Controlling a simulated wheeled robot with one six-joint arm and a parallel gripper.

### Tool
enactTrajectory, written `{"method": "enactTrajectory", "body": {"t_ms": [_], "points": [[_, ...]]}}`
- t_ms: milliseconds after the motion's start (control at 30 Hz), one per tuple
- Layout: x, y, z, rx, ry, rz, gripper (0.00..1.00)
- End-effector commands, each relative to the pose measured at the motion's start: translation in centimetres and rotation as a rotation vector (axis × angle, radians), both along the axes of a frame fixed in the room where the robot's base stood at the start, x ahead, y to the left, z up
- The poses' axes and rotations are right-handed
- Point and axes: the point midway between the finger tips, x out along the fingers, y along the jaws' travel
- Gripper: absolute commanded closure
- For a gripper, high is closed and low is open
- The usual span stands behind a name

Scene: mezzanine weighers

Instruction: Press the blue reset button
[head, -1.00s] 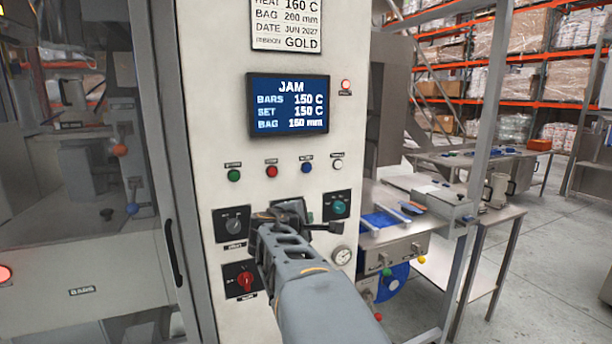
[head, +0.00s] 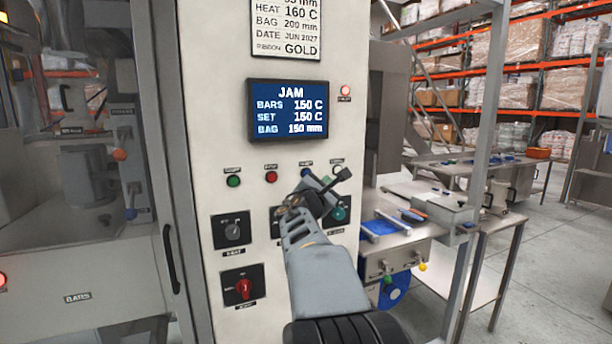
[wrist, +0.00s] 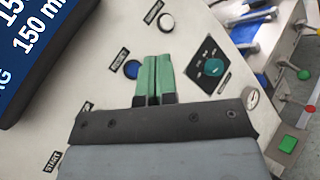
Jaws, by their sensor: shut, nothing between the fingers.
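The blue button (wrist: 131,69) sits on the pale control panel, just left of my fingertips in the wrist view. I cannot tell how far the tips are from the panel surface.
The row also has a green button (head: 234,181), a red button (head: 271,177) and a white button (wrist: 166,22). Below are a black selector (head: 232,231) and a red rotary switch (head: 243,288). A screen (head: 289,110) reads JAM. A steel bench (head: 400,240) stands to the right.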

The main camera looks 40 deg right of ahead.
Motion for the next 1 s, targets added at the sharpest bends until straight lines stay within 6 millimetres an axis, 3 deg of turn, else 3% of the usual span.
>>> {"method": "enactTrajectory", "body": {"t_ms": [600,1000], "points": [[6.3,-2.5,0.1,0.002,0.000,0.001,1.00],[7.9,-3.1,0.0,0.000,-0.001,0.000,1.00]]}}
